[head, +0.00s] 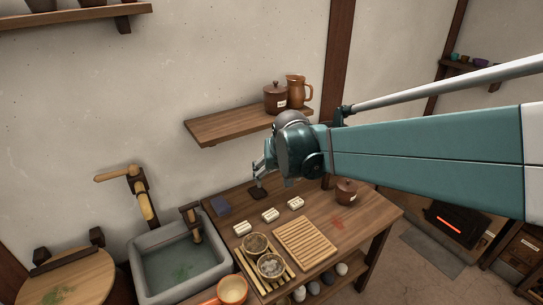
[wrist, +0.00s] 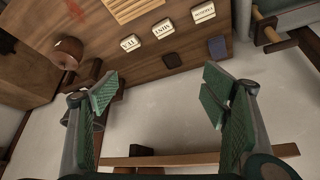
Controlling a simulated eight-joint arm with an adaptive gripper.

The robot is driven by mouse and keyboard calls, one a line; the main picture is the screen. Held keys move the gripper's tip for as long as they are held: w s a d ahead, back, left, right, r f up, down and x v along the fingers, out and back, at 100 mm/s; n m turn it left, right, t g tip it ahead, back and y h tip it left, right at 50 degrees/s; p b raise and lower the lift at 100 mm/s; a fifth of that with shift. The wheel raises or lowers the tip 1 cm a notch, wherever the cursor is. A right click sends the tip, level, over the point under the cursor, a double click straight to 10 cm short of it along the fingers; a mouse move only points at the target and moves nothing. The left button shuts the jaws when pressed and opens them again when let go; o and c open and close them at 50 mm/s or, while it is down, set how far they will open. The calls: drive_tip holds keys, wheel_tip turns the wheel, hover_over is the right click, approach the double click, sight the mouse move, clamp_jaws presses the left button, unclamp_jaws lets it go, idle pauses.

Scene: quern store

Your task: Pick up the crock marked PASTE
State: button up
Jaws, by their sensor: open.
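Two brown lidded crocks with small pale labels show in the head view; the lettering is too small to read, so I cannot tell which is marked PASTE. One crock (head: 276,99) stands on the wall shelf beside an orange-brown jug (head: 298,90). The other crock (head: 346,192) stands at the table's back right; a brown rounded vessel that looks like it shows in the wrist view (wrist: 67,51). My gripper (head: 259,170) hangs above the table's back edge, left of and below the shelf crock. In the wrist view my gripper (wrist: 158,98) has its fingers wide apart with nothing between them.
The wall shelf (head: 218,127) is bare on its left; its edge also shows in the wrist view (wrist: 200,157). The table (head: 375,213) carries several white labelled blocks (head: 270,215), a slatted board (head: 305,242), two bowls (head: 271,265) and a dark blue block (head: 221,206). A sink (head: 180,258) stands left.

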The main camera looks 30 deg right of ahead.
drive_tip(key=w+d+f+m, duration=0.2)
drive_tip(key=w+d+f, duration=0.1)
drive_tip(key=d, duration=0.6)
drive_tip(key=m+g+h+p, duration=0.1)
drive_tip(key=m+g, duration=0.2)
drive_tip(key=m, duration=0.2)
hover_over(346, 193)
drive_tip(key=w+d, duration=0.2)
drive_tip(key=w, duration=0.1)
wheel_tip(346, 193, down, 17)
drive_tip(key=shift+s+f, duration=0.1)
drive_tip(key=shift+f, duration=0.05)
drive_tip(key=shift+s+d+f, duration=0.2)
drive_tip(key=shift+d+f, duration=0.2)
drive_tip(key=shift+d, duration=0.15)
drive_tip(key=shift+x, duration=1.3)
